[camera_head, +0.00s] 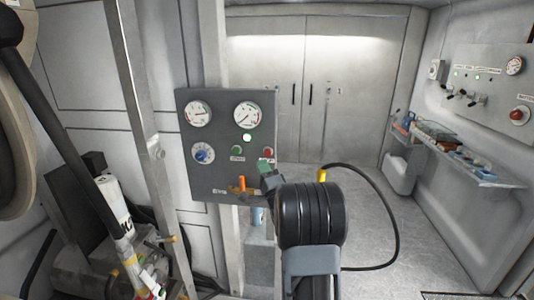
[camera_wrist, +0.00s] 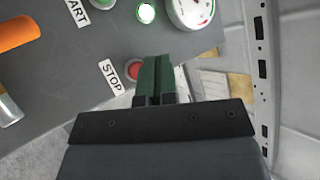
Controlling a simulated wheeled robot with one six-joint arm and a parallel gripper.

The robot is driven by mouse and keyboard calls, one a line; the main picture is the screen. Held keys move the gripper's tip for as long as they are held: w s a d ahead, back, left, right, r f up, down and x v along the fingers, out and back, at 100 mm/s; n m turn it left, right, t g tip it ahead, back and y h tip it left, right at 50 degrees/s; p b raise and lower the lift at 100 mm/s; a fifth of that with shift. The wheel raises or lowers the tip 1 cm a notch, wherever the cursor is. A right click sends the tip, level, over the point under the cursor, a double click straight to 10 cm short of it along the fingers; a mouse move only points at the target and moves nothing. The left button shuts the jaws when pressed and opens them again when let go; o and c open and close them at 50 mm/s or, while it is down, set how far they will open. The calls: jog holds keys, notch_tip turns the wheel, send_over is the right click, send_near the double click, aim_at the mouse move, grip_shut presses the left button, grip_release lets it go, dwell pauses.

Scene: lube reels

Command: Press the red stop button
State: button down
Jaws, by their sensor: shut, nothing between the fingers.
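The red stop button (camera_head: 268,152) is on the right side of a grey control panel (camera_head: 226,128). In the wrist view the button (camera_wrist: 133,71) sits beside its white STOP label (camera_wrist: 111,77) and is partly covered by my finger. My gripper (camera_wrist: 155,62) has green fingers closed together, with nothing between them. The fingertips lie just right of the button in the wrist view; I cannot tell whether they touch it or the panel. In the head view my gripper (camera_head: 264,170) is in front of the panel's lower right, just below the button.
The panel also bears gauges (camera_head: 247,115), a lit green lamp (camera_head: 247,137), a green start button (camera_head: 236,149), a blue dial (camera_head: 203,153) and an orange handle (camera_head: 242,184). A second panel (camera_head: 490,85) with another red button (camera_head: 519,115) is on the right wall. A shelf (camera_head: 470,172) is below it.

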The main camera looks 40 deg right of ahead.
jog(key=shift+w+d, duration=1.8)
jog(key=shift+w, duration=0.1)
jog(key=shift+w+d+b, duration=0.1)
jog(key=shift+b, duration=0.3)
dwell(0.5)
jog(key=shift+w+d, duration=0.15)
jog(key=shift+w, duration=0.05)
jog(key=shift+w+d+b, duration=0.35)
jog(key=shift+b, duration=0.05)
dwell(0.9)
jog(key=shift+s+a, duration=0.15)
jog(key=shift+s+a+b, duration=0.5)
dwell(0.5)
jog(key=shift+s+a+b, duration=1.15)
jog(key=shift+s+a, duration=0.55)
jog(key=shift+s, duration=0.15)
